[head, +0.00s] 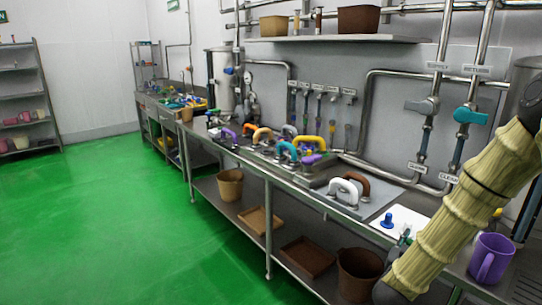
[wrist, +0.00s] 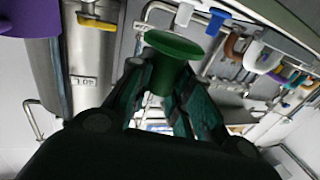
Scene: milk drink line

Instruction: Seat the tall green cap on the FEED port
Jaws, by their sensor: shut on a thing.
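The green cap (wrist: 170,58) sits between the fingers of my gripper (wrist: 160,92) in the wrist view, its wide flared end pointing away from the palm. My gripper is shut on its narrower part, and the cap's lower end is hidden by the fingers. In the head view my arm crosses the right side, and I cannot clearly make out the gripper or cap there. I cannot pick out the FEED port by its label in either view.
A white board (head: 408,222) with a blue knob-like piece (head: 387,220) lies on the bench. A purple mug (head: 490,258) stands to the right of my arm. Valve pipes (head: 430,100) rise behind. Several coloured handles crowd the bench left; green floor (head: 110,220) is free.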

